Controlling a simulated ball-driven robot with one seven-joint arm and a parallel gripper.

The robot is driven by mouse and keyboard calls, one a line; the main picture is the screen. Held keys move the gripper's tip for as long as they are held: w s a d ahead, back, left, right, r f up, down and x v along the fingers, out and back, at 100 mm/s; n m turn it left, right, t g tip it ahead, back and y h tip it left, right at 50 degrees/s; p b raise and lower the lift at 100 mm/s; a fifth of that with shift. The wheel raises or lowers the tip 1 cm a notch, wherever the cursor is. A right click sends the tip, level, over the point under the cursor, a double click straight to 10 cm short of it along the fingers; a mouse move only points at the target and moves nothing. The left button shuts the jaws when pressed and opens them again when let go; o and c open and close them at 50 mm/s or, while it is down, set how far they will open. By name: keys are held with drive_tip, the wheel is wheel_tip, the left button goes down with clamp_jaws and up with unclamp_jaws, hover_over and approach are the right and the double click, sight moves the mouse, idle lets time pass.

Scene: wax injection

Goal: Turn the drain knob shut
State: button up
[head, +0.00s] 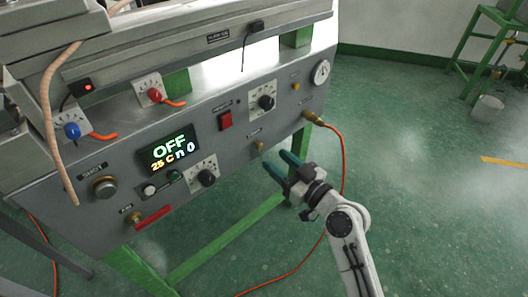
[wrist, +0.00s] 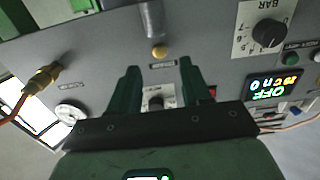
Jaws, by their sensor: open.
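A small brass knob (head: 259,145) sits low on the machine's grey front panel, under a small label too blurred to read; I take it as the drain knob. In the wrist view the brass knob (wrist: 160,52) shows upside down, just beyond and between the fingertips, beside a short grey cylinder. My gripper (head: 285,168) is open and empty, its green fingers pointing at the panel, to the lower right of the knob and apart from it. In the wrist view my gripper (wrist: 159,67) has its fingers spread on either side of the knob's line. The knob's turn position is unclear.
A brass hose fitting (head: 315,117) with an orange hose (head: 342,160) is right of the knob; the hose runs down behind my arm. A black dial (head: 266,102), a red switch (head: 225,120) and an OFF display (head: 168,148) are nearby. Green floor (head: 420,180) is open at right.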

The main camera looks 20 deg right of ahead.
sight(261, 148)
drive_tip(key=shift+x, duration=2.75)
drive_tip(key=shift+c, duration=0.2)
clamp_jaws()
